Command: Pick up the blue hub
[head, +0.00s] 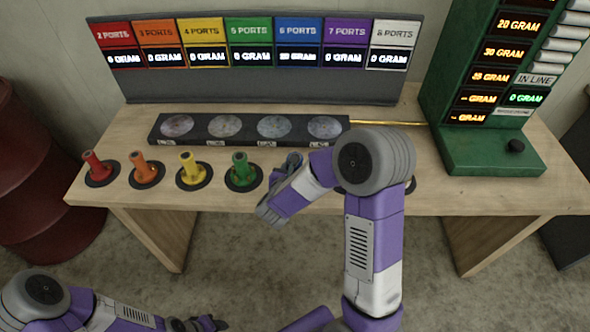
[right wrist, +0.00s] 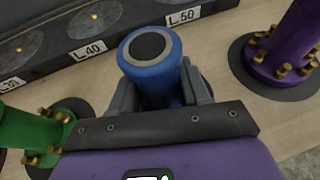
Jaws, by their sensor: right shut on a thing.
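The blue hub (right wrist: 158,82) shows in the right wrist view as a blue cylinder with a dark round top. My right gripper (right wrist: 160,88) is shut on it, with one grey finger on each side. Its lower part and base are hidden by the gripper. In the head view my right gripper (head: 293,161) is at the table's front edge, right of the green hub (head: 241,170), and mostly hides the blue hub. My left gripper (head: 205,324) is low at the bottom edge, away from the table; its jaw opening is too small to read.
Red (head: 97,168), orange (head: 146,168) and yellow (head: 191,169) hubs stand on dark discs to the left. A purple hub (right wrist: 284,48) stands close right of the blue one. A dark tray (head: 250,119) with round plates lies behind. A green scale unit (head: 490,152) stands at right.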

